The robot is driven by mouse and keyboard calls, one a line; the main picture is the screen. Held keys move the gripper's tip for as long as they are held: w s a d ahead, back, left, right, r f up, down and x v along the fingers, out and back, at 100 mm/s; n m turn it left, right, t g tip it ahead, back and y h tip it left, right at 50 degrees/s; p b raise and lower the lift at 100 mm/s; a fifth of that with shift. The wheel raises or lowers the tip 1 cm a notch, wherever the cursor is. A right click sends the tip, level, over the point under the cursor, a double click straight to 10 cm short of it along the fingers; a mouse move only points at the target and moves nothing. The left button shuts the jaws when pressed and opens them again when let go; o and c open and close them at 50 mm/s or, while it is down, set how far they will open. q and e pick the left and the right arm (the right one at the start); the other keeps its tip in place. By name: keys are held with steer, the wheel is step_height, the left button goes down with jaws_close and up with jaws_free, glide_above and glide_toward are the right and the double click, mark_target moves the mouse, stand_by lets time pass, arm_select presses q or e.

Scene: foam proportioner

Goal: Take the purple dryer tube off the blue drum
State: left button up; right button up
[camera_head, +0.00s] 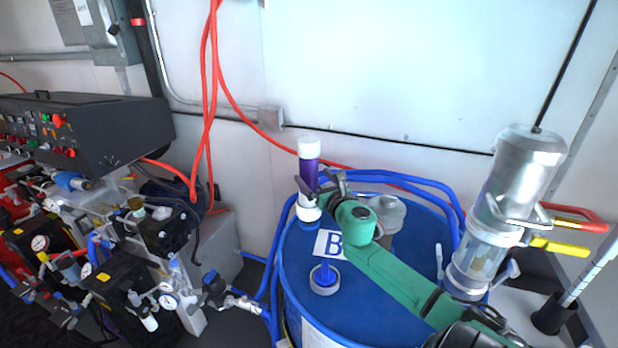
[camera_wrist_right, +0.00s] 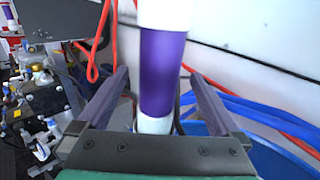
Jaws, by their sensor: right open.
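The purple dryer tube (camera_head: 309,172) stands upright on the blue drum (camera_head: 375,285), with a white cap on top and a white section below. In the right wrist view the tube (camera_wrist_right: 163,75) rises between the two fingers. My right gripper (camera_head: 318,190) reaches in from the right over the drum. Its fingers are open, one on each side of the tube; in the right wrist view (camera_wrist_right: 158,100) gaps show between tube and fingers. Part of the tube's lower end is hidden behind the gripper. My left gripper is not in view.
A label marked B (camera_head: 330,243) and a blue-and-white fitting (camera_head: 324,278) are on the drum top. A translucent cap (camera_head: 387,212) sits behind my arm. Blue hoses (camera_head: 405,180) run behind. A metal pump (camera_head: 490,225) stands at right. Machinery (camera_head: 100,250) fills the left.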

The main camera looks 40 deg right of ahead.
steer(key=shift+x, duration=1.35)
steer(key=shift+s, duration=0.1)
steer(key=c, duration=0.6)
jaws_close()
